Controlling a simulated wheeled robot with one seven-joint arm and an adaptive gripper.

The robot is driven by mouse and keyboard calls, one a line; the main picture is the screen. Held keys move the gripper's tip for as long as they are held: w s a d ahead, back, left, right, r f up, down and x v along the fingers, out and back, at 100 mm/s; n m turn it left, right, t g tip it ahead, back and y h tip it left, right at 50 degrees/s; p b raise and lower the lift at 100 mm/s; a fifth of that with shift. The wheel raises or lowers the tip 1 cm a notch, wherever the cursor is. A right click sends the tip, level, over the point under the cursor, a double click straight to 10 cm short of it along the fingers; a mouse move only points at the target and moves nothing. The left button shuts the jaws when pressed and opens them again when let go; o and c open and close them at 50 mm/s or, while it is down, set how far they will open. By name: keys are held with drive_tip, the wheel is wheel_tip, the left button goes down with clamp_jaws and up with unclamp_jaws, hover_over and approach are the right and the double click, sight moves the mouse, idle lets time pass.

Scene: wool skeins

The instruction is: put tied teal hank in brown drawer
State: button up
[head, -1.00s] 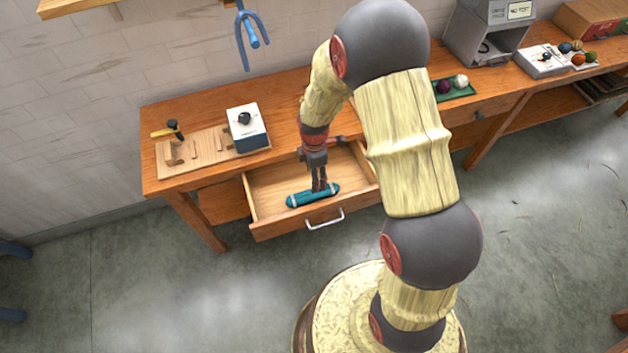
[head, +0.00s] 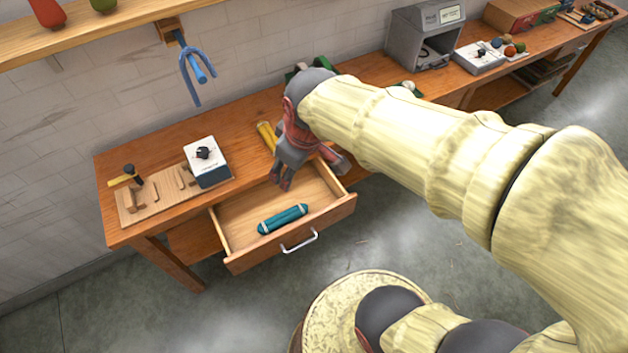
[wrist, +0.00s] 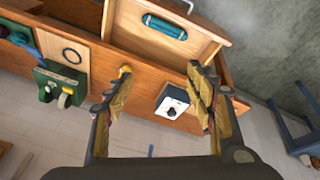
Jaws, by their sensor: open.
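The tied teal hank (head: 283,219), with pale ties near its ends, lies on the floor of the open brown drawer (head: 317,215), close to the drawer's front. In the wrist view the hank (wrist: 167,27) shows inside the drawer at the top. My gripper (head: 281,184) is open and empty, above the back part of the drawer and apart from the hank. In the wrist view its two fingers (wrist: 160,100) stand wide apart with nothing between them.
A white box with a black knob (head: 207,162) and a wooden board with a hammer (head: 150,195) stand on the bench left of the drawer. A yellow object (head: 267,136) lies behind my gripper. A blue forked hook (head: 195,70) hangs on the wall.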

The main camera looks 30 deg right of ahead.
drive_tip(key=s+r+m+t, duration=0.1)
drive_tip(key=s+r+m, duration=0.4)
drive_tip(key=s, duration=0.4)
drive_tip(key=shift+t, duration=0.3)
drive_tip(key=c, duration=0.3)
idle(0.7)
